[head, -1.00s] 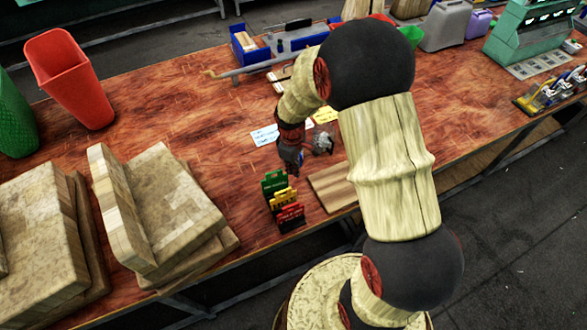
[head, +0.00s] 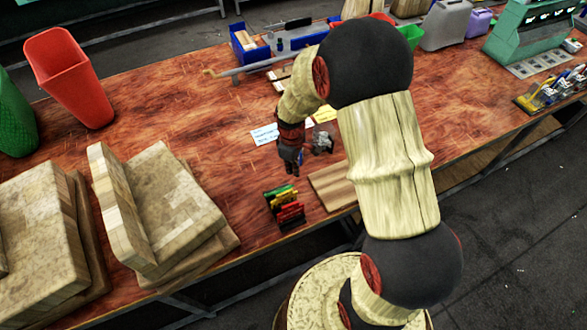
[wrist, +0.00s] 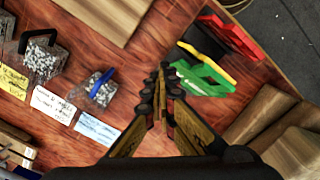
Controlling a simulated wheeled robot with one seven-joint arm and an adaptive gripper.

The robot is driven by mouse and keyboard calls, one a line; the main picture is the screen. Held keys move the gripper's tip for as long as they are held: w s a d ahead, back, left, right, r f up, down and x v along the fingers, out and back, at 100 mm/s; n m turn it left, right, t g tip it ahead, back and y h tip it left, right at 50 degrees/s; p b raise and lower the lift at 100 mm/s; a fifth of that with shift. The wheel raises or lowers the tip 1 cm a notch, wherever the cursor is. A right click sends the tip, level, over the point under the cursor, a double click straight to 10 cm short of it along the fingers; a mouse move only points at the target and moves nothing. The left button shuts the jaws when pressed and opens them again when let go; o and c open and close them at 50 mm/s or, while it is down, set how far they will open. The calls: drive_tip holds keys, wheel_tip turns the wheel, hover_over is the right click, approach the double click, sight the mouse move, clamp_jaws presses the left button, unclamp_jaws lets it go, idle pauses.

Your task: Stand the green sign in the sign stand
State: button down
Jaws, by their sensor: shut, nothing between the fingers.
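The green sign (head: 275,191) is at the far end of a tight group near the table's front edge, beside a yellow sign (head: 283,201) and a red sign (head: 290,213). All look strongly tilted and overlap. In the wrist view the green sign (wrist: 204,79) lies just right of my fingertips, with a gap. Dark parts show among the signs; I cannot tell whether they are the sign stand or the signs' bodies. My gripper (head: 293,170) is shut and empty, beyond the signs in the head view; its fingertips meet in the wrist view (wrist: 165,88).
A wooden board (head: 333,186) lies right of the signs. Stacked stone-like slabs (head: 175,205) stand left.

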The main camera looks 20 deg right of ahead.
drive_tip(key=shift+w+d+g+p, duration=0.1)
drive_tip(key=shift+w+g+p, duration=0.4)
drive_tip(key=shift+g+p, duration=0.55)
drive_tip(key=shift+w+g+p, duration=0.45)
drive_tip(key=shift+g+p, duration=0.4)
drive_tip(key=shift+p, duration=0.25)
drive_tip(key=shift+w+g+p, duration=0.5)
drive_tip(key=shift+w+g, duration=0.1)
drive_tip(key=shift+g, duration=0.7)
drive_tip(key=w+g, duration=0.1)
drive_tip(key=g+b, duration=0.1)
drive_tip(key=g, duration=0.1)
drive_tip(key=shift+w+d+f, duration=0.1)
drive_tip(key=shift+w+d, duration=0.05)
drive_tip(key=shift+w, duration=0.2)
drive_tip(key=shift+g+b, duration=0.3)
drive_tip(key=shift+w+g+b, duration=0.25)
drive_tip(key=shift+g+b, duration=0.05)
drive_tip(key=shift+b, duration=0.05)
drive_tip(key=shift+w+g+b, duration=0.35)
drive_tip(key=shift+g+b, duration=0.45)
drive_tip(key=shift+b, duration=0.2)
